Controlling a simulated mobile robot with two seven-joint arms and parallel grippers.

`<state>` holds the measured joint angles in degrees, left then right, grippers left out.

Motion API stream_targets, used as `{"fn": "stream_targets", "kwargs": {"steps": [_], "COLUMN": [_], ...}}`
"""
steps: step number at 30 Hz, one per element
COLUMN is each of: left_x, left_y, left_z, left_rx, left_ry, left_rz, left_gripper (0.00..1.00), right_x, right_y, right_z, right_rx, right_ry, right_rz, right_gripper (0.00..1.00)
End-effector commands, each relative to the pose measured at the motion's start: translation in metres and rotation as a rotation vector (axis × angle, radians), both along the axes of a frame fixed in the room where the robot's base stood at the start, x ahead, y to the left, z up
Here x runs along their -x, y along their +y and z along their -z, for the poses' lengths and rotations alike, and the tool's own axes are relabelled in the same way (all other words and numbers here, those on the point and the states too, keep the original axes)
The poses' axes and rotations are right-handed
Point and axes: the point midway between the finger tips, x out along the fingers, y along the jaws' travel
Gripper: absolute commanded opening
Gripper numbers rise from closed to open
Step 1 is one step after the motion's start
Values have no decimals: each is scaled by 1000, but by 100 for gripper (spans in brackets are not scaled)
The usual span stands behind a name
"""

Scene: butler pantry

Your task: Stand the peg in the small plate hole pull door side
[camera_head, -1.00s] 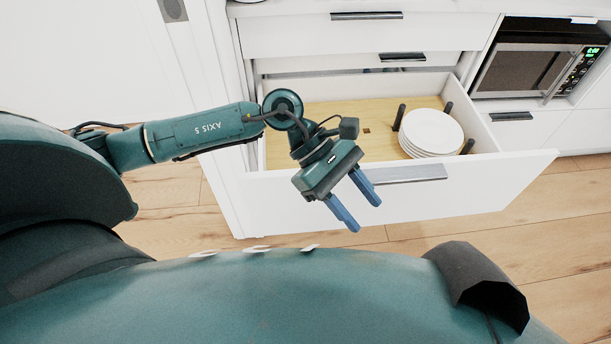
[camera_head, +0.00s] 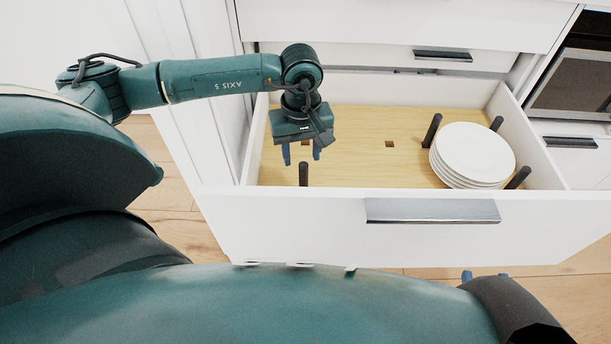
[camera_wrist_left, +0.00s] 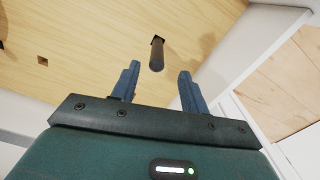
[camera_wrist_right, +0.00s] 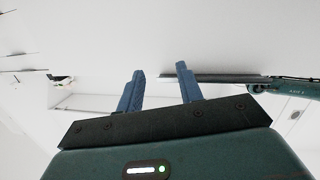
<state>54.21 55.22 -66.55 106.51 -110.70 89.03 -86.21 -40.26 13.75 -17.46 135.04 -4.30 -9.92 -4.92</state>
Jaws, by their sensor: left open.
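A dark peg (camera_head: 303,174) stands upright at the near left of the drawer's wooden floor (camera_head: 345,122). My left gripper (camera_head: 302,158) is over the drawer, pointing down, open and empty. In the left wrist view the peg (camera_wrist_left: 157,54) appears just beyond the fingertips (camera_wrist_left: 159,75), in line with the gap between them; I cannot tell whether they overlap it in height. A small square hole (camera_head: 389,144) is in the floor right of the peg. It also shows in the left wrist view (camera_wrist_left: 42,61). My right gripper (camera_wrist_right: 158,80) is open and empty, outside the drawer.
A stack of white plates (camera_head: 475,150) stands at the drawer's right, with dark pegs (camera_head: 432,130) around it. The drawer front (camera_head: 330,225) with its metal handle (camera_head: 432,211) is on the near side.

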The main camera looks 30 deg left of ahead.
Motion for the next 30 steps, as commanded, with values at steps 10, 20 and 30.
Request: {"fn": "stream_targets", "kwargs": {"steps": [10,20,30], "left_x": [0,-4,-4], "left_y": [0,-1,-1], "left_z": [41,86,90], "left_rx": [0,1,1], "left_ry": [0,2,-1], "left_rz": [0,0,0], "left_gripper": [45,45,43], "right_x": [-1,0,1], "right_y": [3,8,9], "right_z": [0,0,-2], "right_rx": [-4,-12,-15], "right_ry": [-70,-171,-185], "right_rz": [-13,-40,-44], "right_gripper": [36,36,36]}}
